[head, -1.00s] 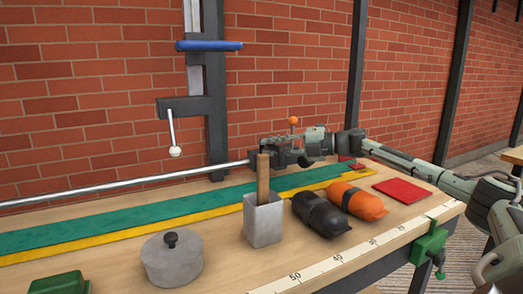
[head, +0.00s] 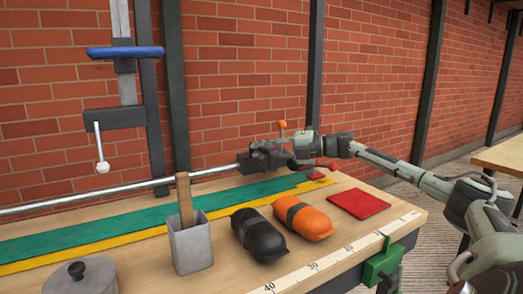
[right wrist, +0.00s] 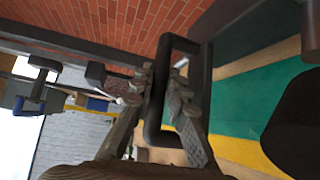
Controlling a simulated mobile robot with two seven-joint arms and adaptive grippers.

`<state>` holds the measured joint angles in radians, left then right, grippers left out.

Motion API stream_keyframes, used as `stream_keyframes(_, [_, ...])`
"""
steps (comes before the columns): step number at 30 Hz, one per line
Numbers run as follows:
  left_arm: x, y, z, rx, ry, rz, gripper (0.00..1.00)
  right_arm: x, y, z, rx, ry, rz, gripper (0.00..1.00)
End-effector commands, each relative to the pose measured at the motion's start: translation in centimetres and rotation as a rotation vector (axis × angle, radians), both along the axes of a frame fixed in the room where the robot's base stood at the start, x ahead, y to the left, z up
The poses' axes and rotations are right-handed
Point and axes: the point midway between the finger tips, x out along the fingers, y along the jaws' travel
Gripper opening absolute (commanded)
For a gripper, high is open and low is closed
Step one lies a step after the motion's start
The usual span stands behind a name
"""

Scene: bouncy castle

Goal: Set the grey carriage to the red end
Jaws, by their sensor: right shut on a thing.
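The grey carriage (head: 248,165) sits on the metal rail (head: 110,198), toward the rail's right part, partly hidden by my gripper. An orange knob (head: 282,124) stands above the carriage and gripper. My right gripper (head: 272,154) is at the carriage. In the right wrist view its fingers (right wrist: 163,92) are shut on a dark loop-shaped handle (right wrist: 182,45). Red marking (head: 313,176) lies at the right end of the green strip (head: 120,220), just right of the carriage. Another small red part (head: 328,164) shows beside it. My left gripper is out of view.
On the bench stand a grey pot (head: 80,281) and a metal holder (head: 190,248) with a wooden stick. A black bundle (head: 258,236), an orange bundle (head: 304,218) and a red mat (head: 359,204) lie at the front. A green clamp (head: 382,264) grips the front edge.

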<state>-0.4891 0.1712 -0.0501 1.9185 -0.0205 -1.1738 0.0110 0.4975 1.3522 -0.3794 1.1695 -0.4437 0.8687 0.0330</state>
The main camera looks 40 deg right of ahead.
Motion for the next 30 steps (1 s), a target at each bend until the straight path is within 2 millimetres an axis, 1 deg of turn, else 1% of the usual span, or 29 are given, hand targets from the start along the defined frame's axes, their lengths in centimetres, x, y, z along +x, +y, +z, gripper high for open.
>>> stream_keyframes(17, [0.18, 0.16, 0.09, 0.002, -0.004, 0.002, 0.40, -0.02, -0.40, 0.00, -0.003, 0.001, -0.009, 0.00])
stream_keyframes(18, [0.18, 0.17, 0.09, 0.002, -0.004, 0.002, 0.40, -0.01, -0.42, 0.01, -0.003, 0.001, -0.009, 0.18])
stream_keyframes(20, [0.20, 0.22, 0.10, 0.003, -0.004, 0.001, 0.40, -0.01, -0.38, 0.00, -0.003, 0.000, -0.008, 0.24])
stream_keyframes(30, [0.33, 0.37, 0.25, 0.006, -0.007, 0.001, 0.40, -0.19, -0.23, -0.07, -0.002, 0.002, -0.002, 0.24])
